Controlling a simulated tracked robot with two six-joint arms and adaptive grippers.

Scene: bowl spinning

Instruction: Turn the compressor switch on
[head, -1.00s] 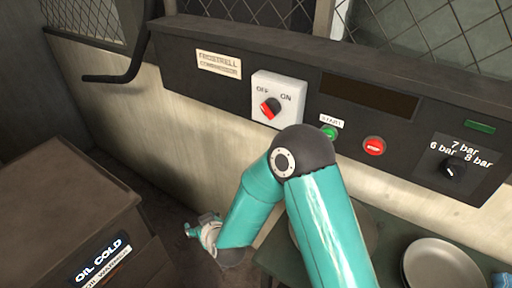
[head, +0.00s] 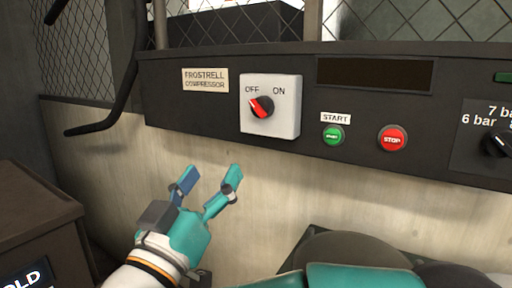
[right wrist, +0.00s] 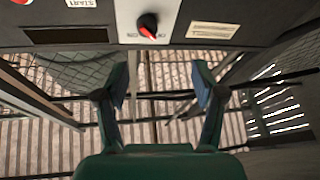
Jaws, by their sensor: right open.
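The compressor switch is a black and red rotary knob (head: 262,107) on a white plate (head: 285,118) marked OFF and ON. Its red pointer is turned up and left, toward OFF. My right gripper (head: 210,176) is open and empty, below and left of the switch, in front of the beige wall under the panel. It does not touch the switch. In the right wrist view, the knob (right wrist: 148,25) shows upside down at the top, beyond the open fingers (right wrist: 160,75). My left gripper is not in view.
The dark panel (head: 215,121) also carries a green START button (head: 333,135), a red STOP button (head: 392,138) and a pressure dial (head: 497,144). A bent black bar (head: 98,128) is at the left. A brown box (head: 30,215) stands lower left.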

